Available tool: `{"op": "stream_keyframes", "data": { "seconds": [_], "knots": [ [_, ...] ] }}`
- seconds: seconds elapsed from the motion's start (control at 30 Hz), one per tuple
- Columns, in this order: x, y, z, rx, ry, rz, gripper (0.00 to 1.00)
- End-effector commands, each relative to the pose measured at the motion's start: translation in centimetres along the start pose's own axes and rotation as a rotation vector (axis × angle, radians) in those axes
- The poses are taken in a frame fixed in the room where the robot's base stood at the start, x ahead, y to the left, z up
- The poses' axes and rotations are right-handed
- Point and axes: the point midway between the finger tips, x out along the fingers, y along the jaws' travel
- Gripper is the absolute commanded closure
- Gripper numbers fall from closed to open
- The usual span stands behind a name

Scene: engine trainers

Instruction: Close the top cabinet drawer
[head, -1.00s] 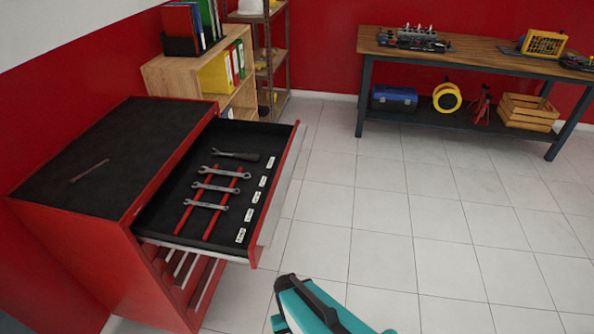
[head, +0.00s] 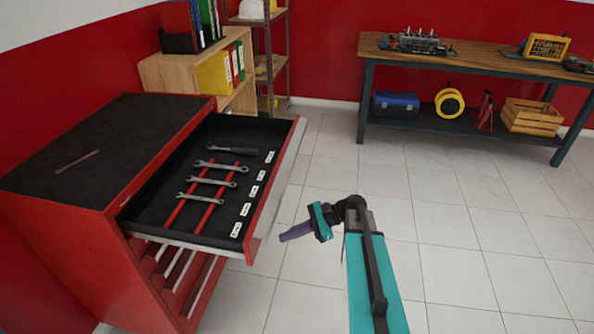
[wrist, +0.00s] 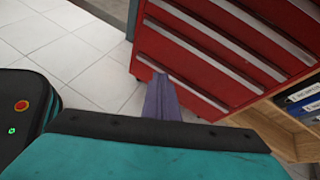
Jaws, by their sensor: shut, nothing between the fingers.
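The red cabinet (head: 105,235) stands at the left in the head view. Its top drawer (head: 259,213) is pulled far out, with several wrenches (head: 212,180) lying on red strips inside. My gripper (head: 283,237) is shut and empty, to the right of the drawer front and apart from it, fingers pointing left toward it. In the wrist view my gripper's purple fingers (wrist: 161,98) show against the red cabinet (wrist: 185,65), whose lower drawers with silver handles are closed. The wrist view does not clearly show the open top drawer.
A wooden shelf (head: 205,75) with binders stands behind the cabinet. A workbench (head: 470,62) stands at the back right, with a blue toolbox and a crate on its lower shelf. One wrench (head: 77,161) lies on the cabinet top. The tiled floor (head: 440,215) is clear.

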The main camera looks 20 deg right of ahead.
Motion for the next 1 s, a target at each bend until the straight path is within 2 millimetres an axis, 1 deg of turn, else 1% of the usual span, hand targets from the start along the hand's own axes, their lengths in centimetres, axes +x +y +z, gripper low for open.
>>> {"op": "stream_keyframes", "data": {
  "seconds": [0.03,0.07,0.1,0.17,0.2,0.27,0.3,0.4,0.5,0.6,0.7,1.0],
  "knots": [
    [-2.2,-2.0,0.0,0.036,-0.038,-0.054,1.00],
    [-3.5,-2.9,0.4,0.059,-0.063,-0.081,1.00],
    [-5.3,-4.1,1.0,0.087,-0.098,-0.115,1.00],
    [-8.2,-5.7,1.9,0.126,-0.152,-0.165,1.00],
    [-10.2,-6.7,2.5,0.149,-0.190,-0.195,1.00],
    [-13.2,-7.9,3.4,0.181,-0.244,-0.235,1.00],
    [-15.1,-8.6,4.1,0.198,-0.280,-0.258,1.00],
    [-19.5,-9.7,5.6,0.233,-0.358,-0.302,1.00],
    [-22.8,-10.2,6.8,0.254,-0.416,-0.328,1.00],
    [-24.7,-10.4,7.6,0.264,-0.449,-0.340,1.00],
    [-25.4,-10.4,8.0,0.269,-0.465,-0.345,1.00],
    [-25.5,-10.4,8.1,0.270,-0.465,-0.345,1.00]
  ]
}}
